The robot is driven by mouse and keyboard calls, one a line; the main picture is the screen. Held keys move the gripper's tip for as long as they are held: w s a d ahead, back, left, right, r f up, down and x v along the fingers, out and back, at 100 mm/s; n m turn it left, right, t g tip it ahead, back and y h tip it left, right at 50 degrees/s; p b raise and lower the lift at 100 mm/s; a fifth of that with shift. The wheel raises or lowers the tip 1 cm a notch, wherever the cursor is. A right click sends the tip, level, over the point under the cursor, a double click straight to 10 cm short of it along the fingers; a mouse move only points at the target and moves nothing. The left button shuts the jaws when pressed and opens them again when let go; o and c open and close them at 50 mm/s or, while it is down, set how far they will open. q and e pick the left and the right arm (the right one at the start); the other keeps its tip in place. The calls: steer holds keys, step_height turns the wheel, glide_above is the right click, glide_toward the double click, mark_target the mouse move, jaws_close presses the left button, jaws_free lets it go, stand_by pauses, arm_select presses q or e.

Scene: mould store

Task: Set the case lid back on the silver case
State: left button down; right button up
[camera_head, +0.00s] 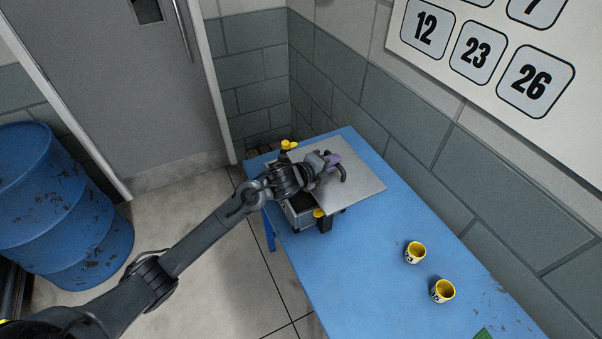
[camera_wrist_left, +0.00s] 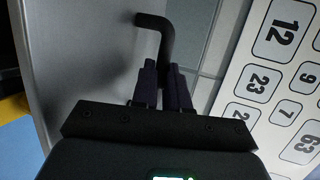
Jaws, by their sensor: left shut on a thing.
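The case lid (camera_head: 361,191) is a flat silver plate with a dark bent handle (camera_head: 342,174). My left gripper (camera_head: 329,163) is shut on this handle. In the left wrist view, the fingertips (camera_wrist_left: 166,78) close around the lower end of the handle (camera_wrist_left: 158,28), and the lid (camera_wrist_left: 82,55) fills the left side. The silver case (camera_head: 296,216) is on the blue table, partly hidden under the lid and my arm. A dark opening shows at its near side. The lid is over the case but shifted to the right; I cannot tell whether they touch. My right gripper is out of view.
Yellow knobs (camera_head: 318,213) show at the case's near corner and far end (camera_head: 289,144). A block wall (camera_head: 430,135) runs behind. The table between case and cups is clear.

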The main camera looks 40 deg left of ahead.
arm_select(q)
steer(key=a+f, duration=0.2)
steer(key=a, duration=0.1)
steer(key=a+f, duration=0.2)
steer(key=a, duration=0.2)
steer(key=a+f, duration=0.2)
steer(key=a, duration=0.2)
steer(key=shift+f, duration=0.2)
step_height(320, 180, down, 4)
steer(key=shift+f+b, duration=0.3)
steer(key=shift+b, duration=0.15)
steer(key=c, duration=1.1)
jaws_free()
